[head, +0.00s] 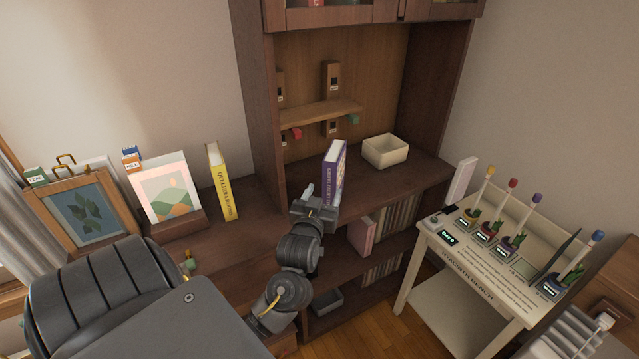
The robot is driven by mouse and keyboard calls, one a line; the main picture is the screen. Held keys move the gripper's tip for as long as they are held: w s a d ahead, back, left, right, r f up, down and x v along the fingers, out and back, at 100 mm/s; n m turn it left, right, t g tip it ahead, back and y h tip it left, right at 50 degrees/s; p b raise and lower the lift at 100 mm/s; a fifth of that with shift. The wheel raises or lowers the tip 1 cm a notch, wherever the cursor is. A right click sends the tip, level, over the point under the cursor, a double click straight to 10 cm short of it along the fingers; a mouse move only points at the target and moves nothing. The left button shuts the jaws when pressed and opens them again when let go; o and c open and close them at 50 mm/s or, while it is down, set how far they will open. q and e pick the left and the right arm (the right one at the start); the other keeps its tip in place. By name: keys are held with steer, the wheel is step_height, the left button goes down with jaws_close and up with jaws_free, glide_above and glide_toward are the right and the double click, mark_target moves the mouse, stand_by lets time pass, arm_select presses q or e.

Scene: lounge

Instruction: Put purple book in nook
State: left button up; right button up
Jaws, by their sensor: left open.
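The purple book (336,165) stands upright on the shelf surface in the wooden nook (365,172), left of a cream bin. Its white page edges show on top. My left gripper (318,196) is open at the lower left of the book, with its fingers close to the spine. I cannot tell whether the fingers touch the book; the gripper hides the book's lower part. My right gripper is not in view.
A yellow book (222,183) and framed pictures (168,188) stand on the counter at left. The cream bin (385,151) sits in the nook. A small shelf (318,113) hangs above. A white bench (470,285) with potted plants stands at right.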

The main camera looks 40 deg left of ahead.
arm_select(q)
steer(key=v, duration=0.4)
steer(key=shift+s+d, duration=0.15)
steer(key=shift+s, duration=0.1)
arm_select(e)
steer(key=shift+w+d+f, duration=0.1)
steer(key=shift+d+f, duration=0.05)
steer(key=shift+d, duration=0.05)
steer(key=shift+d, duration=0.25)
arm_select(q)
steer(key=shift+f, duration=0.1)
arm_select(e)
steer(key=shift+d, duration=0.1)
